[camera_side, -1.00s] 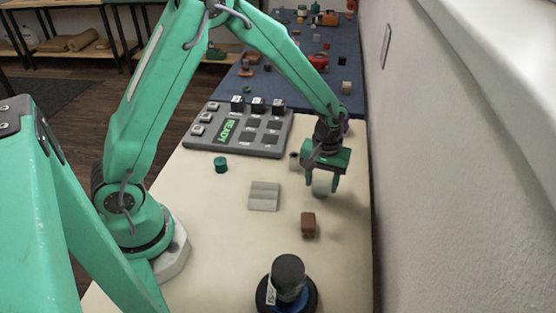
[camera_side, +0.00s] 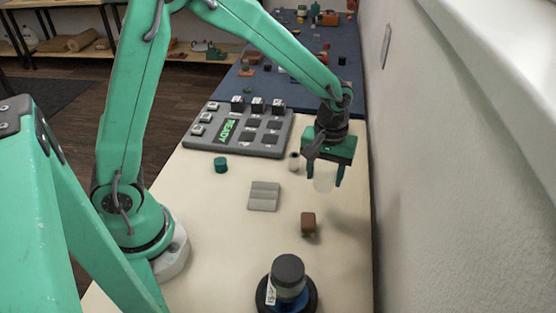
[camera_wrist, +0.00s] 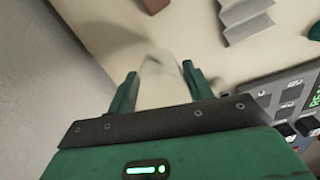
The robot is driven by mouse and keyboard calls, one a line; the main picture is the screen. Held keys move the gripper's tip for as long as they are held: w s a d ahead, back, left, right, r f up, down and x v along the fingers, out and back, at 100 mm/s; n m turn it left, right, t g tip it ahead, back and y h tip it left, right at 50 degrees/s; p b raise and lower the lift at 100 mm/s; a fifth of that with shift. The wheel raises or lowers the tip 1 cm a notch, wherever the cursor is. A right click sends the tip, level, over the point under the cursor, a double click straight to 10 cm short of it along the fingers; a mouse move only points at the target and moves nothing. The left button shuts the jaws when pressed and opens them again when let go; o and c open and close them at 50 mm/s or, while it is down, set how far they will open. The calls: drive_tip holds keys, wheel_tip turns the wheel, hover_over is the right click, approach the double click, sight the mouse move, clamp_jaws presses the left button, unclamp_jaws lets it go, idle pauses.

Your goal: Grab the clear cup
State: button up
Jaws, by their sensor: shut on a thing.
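The clear cup (camera_side: 324,178) is a pale, see-through cup between the two green fingers of my gripper (camera_side: 324,182) in the side view. My gripper is shut on it, and the cup hangs at the right part of the cream table. The wrist view also shows the clear cup (camera_wrist: 160,82) between the fingers of my gripper (camera_wrist: 158,78). A soft shadow lies on the table past it. The cup's lower part is blurred against the pale tabletop.
A brown block (camera_side: 308,222), a grey ridged piece (camera_side: 264,196), a green cylinder (camera_side: 221,165) and a small dark-topped vial (camera_side: 294,160) stand on the table. A grey button panel (camera_side: 240,130) lies behind. A dark round jar (camera_side: 288,282) stands in front. The wall (camera_side: 440,200) runs close on the right.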

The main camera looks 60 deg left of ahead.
drive_tip(key=s+d+r, duration=0.4)
drive_tip(key=s+d, duration=0.1)
drive_tip(key=shift+d+r, duration=0.25)
drive_tip(key=shift+d, duration=0.15)
idle(0.3)
